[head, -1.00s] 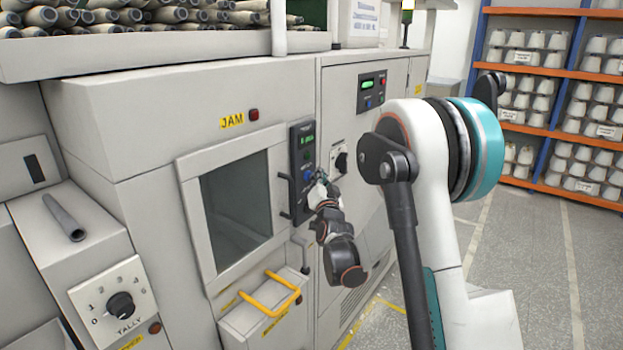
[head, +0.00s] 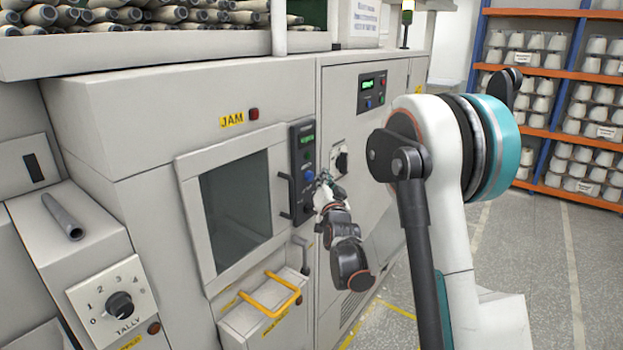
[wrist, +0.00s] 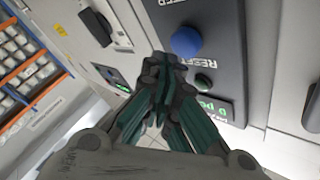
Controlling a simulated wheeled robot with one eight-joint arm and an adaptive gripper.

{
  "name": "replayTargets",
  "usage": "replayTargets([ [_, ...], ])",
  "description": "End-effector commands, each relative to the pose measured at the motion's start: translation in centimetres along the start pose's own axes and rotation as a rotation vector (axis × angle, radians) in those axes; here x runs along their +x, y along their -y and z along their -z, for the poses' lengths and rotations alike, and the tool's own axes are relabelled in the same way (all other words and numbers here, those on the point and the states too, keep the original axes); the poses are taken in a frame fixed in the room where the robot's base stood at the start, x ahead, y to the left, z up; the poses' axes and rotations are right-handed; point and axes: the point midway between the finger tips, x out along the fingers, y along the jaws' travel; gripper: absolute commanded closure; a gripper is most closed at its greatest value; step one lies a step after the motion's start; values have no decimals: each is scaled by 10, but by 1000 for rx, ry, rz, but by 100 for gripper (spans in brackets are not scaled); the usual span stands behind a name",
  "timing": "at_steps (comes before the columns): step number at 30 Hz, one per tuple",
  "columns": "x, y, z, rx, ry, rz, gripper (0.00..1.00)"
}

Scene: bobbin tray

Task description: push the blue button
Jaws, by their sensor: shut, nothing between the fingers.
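The blue button (head: 308,174) sits on a dark control panel (head: 296,135) to the right of the machine's window. In the wrist view the blue button (wrist: 186,41) is large and round, beside the word RESET, with a small green button (wrist: 203,82) and a green display (wrist: 214,108) near it. My gripper (head: 325,178) is just right of the panel in the head view. In the wrist view my gripper (wrist: 170,62) has its fingers together and empty, with the tips close to the blue button. I see a gap between them in the picture; the depth is hard to judge.
A second panel (head: 371,92) with a green display and small buttons is on the right cabinet. A black rotary knob (head: 341,162) is close to my gripper. A yellow handle (head: 270,295) sticks out below the window. The floor at right is clear.

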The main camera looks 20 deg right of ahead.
Motion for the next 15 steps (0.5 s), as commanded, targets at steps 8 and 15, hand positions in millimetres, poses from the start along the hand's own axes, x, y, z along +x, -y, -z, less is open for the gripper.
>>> replayTargets([
  [8, -15, -12, 10, -2, -2, -1, 100],
  [15, -29, -22, 21, -1, -2, -1, 100],
])
